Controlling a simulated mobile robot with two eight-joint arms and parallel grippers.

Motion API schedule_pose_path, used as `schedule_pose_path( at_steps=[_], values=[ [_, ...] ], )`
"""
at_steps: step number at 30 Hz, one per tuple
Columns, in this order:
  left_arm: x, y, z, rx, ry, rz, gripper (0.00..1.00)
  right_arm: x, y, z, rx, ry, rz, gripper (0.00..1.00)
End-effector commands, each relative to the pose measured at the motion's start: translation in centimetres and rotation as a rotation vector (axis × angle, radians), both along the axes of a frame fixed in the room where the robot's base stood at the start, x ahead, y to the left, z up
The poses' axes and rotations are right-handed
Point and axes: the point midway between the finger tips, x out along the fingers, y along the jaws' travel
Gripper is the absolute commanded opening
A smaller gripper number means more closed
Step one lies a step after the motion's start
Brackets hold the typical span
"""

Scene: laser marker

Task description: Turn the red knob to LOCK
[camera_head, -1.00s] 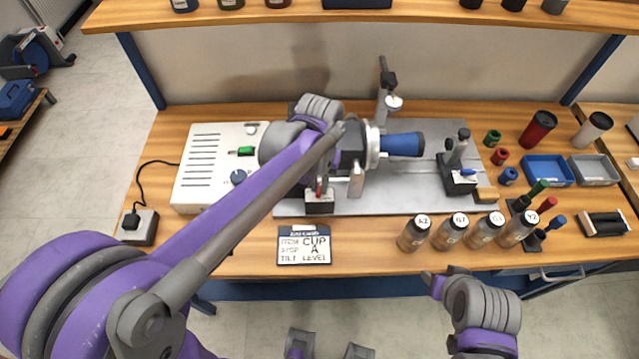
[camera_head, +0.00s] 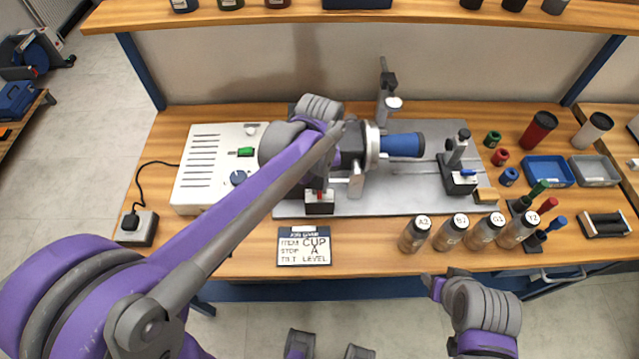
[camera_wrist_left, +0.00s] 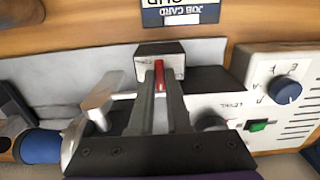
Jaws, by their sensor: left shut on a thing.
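The red knob (camera_wrist_left: 159,75) is a narrow red lever on a small box with a pale top (camera_wrist_left: 145,50) and a dark face. In the left wrist view it stands between the fingertips of my left gripper (camera_wrist_left: 160,88), which is shut on it. The small lettering beside the knob is too blurred to read. In the head view the knob (camera_head: 319,194) shows just below my left gripper (camera_head: 321,183), partly covered by it. My right arm's end (camera_head: 455,290) is at the front of the table, far from the knob; its fingers are not clear.
The marker's blue cylinder (camera_head: 402,145) lies right of the knob, with a metal bracket (camera_head: 356,180) close by. A white control box (camera_head: 200,160) is on the left. A job card (camera_head: 304,246) lies in front. Several labelled bottles (camera_head: 450,232) stand front right.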

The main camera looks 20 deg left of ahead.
Motion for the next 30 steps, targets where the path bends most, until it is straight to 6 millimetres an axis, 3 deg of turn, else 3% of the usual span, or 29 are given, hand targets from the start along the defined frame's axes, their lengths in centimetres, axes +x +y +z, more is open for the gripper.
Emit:
schedule_pose_path(
  at_steps=[2,3,5,17,30],
  values=[
    [0.1,0.0,0.1,0.001,-0.002,0.001,0.0,0.0,0.0,0.0,0.0,0.0,0.0,0.5],
    [0.1,0.0,0.1,0.001,-0.002,0.001,0.18,0.0,0.0,0.0,0.0,0.0,0.0,0.5],
    [0.1,0.0,0.1,0.001,-0.002,0.001,0.28,0.0,0.0,0.0,0.0,0.0,0.0,0.5],
    [0.1,0.0,0.9,0.0,-0.001,0.0,0.28,0.0,0.0,0.1,0.0,-0.001,0.0,0.5],
    [0.1,0.0,9.0,0.0,-0.001,0.0,0.28,0.3,0.0,0.9,0.0,-0.005,0.0,0.5]
  ],
)
